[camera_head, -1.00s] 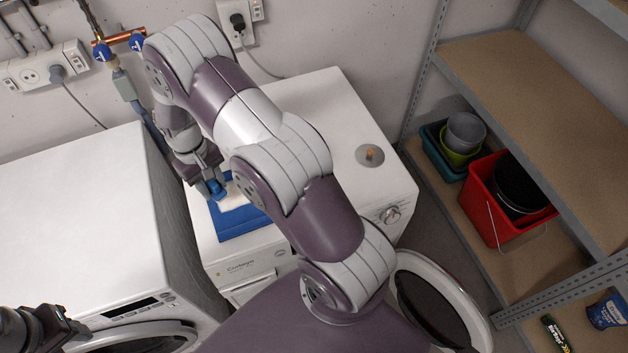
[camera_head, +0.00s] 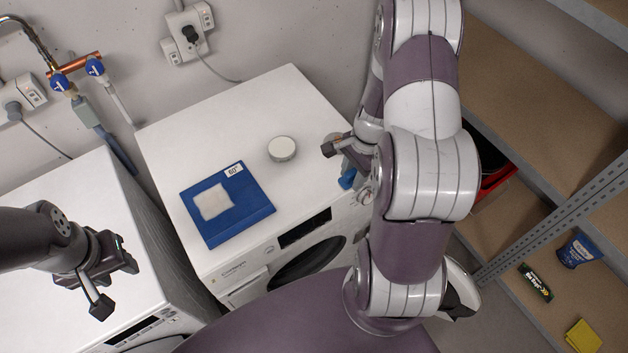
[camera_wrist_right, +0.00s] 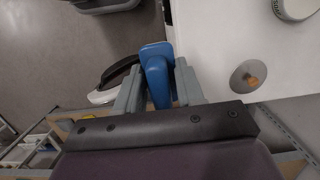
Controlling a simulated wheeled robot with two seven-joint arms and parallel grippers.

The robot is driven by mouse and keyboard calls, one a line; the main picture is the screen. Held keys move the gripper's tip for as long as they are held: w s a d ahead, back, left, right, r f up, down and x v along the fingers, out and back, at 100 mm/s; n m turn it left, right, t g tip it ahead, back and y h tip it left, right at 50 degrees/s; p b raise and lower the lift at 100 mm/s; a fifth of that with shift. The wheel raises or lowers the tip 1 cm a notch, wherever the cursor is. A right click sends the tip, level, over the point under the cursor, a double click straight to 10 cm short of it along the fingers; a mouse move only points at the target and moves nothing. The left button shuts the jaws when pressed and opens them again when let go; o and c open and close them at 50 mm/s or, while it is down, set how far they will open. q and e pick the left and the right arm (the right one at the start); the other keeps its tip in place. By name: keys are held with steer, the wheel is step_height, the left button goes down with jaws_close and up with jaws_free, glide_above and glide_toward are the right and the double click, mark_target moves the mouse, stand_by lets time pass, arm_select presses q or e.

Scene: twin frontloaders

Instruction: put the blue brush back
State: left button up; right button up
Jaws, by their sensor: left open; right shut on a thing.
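The blue brush (camera_head: 348,179) shows as a small blue piece in the head view, at the front right edge of the right-hand washer's white top. In the right wrist view the brush (camera_wrist_right: 157,77) is between the fingers of my right gripper (camera_wrist_right: 158,88), which is shut on it. In the head view my right gripper (camera_head: 340,163) is partly hidden by my own arm. My left gripper (camera_head: 113,285) is open and empty above the left machine.
A white round tin (camera_head: 282,149) stands nearby. A grey disc with an orange piece (camera_wrist_right: 248,76) shows in the wrist view. Shelves (camera_head: 540,110) stand right.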

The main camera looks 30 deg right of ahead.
steer(key=p, duration=0.3)
glide_above(311, 186)
steer(key=d, duration=0.1)
step_height(311, 186, down, 6)
steer(key=shift+s+f, duration=0.15)
steer(key=f, duration=0.2)
steer(key=f+p, duration=0.1)
steer(key=f, duration=0.1)
steer(key=shift+w+a+f, duration=0.15)
steer(key=shift+w+a, duration=0.05)
steer(key=shift+w+f, duration=0.1)
steer(key=shift+f, duration=0.25)
steer(key=o, duration=0.9)
